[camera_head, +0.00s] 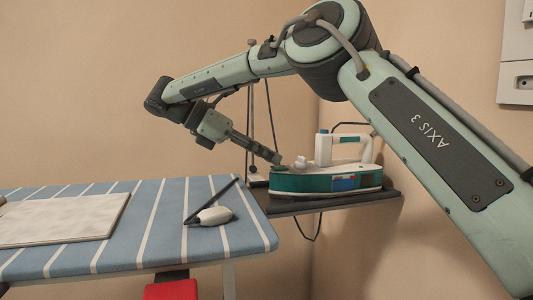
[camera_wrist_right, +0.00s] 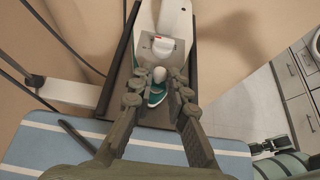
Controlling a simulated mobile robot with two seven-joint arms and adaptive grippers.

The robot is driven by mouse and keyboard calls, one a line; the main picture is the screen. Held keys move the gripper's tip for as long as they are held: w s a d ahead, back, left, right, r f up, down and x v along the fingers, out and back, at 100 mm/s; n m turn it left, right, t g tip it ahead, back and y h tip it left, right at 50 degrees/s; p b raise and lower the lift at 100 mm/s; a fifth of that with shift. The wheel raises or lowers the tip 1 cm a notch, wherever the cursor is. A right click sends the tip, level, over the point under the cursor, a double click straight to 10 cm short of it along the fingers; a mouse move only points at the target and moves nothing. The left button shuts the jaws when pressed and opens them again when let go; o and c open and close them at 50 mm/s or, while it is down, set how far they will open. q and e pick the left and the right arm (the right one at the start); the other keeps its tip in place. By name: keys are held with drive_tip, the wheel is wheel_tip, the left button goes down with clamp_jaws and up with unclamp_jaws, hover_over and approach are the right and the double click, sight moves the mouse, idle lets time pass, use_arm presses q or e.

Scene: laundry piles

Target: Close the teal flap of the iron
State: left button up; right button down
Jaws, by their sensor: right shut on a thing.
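The iron (camera_head: 325,181) is white and teal. It rests upright on the dark rest (camera_head: 300,203) at the end of the ironing board. In the wrist view its white body (camera_wrist_right: 172,22) points toward me. The small teal flap (camera_wrist_right: 155,97) is at its near end, with a pale round knob (camera_wrist_right: 159,74) just behind it. My right gripper (camera_head: 279,158) reaches down to this end from the left. In the wrist view its fingers (camera_wrist_right: 157,88) stand on both sides of the flap and are shut on it; the exact contact is partly hidden. My left gripper is not in view.
The blue striped ironing board (camera_head: 150,225) carries a light flat panel (camera_head: 62,219) and a small whitish object with a dark bar (camera_head: 214,215). Dark cords hang behind the iron. A red object (camera_head: 171,290) is below the board. The wall is close behind.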

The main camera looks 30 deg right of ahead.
drive_tip(key=c, duration=1.5)
unclamp_jaws()
